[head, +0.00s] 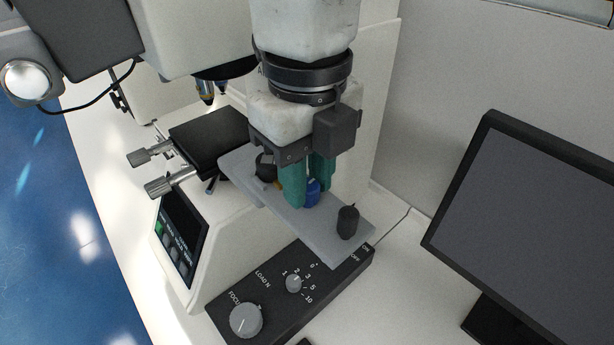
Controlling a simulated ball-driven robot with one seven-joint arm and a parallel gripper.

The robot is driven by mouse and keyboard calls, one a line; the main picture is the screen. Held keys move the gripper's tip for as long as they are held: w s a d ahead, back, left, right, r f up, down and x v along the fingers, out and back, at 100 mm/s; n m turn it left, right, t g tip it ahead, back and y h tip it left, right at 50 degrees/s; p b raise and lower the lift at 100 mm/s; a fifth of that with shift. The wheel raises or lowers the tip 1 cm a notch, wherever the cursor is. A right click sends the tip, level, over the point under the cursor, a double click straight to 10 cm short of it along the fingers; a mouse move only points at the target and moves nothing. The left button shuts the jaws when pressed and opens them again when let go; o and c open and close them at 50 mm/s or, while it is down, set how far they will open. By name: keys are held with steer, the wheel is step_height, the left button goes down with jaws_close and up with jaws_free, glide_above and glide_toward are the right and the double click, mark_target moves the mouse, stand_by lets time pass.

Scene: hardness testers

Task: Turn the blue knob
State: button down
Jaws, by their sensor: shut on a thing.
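The blue knob (313,190) stands upright on a light grey plate, near the plate's middle. My gripper (307,190) points down from above, with its two green fingers on either side of the knob. The fingers are shut on the knob, and the left finger hides part of it. The light grey plate (330,228) also carries a black knob (347,221) at its right end. A dark knob (265,165) and a small orange part are at its left end, partly behind my gripper.
A black control box (265,298) with a grey focus knob (246,320) and a small load dial (294,283) lies in front of the plate. A monitor (545,215) stands at right. A tester (180,245) with a display and a black stage (210,135) is at left.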

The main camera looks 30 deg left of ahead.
mark_target(308, 184)
steer(key=shift+m, duration=0.9)
steer(key=c, duration=0.9)
jaws_free()
steer(key=shift+o, duration=0.2)
step_height(308, 184, up, 11)
steer(key=b, duration=0.1)
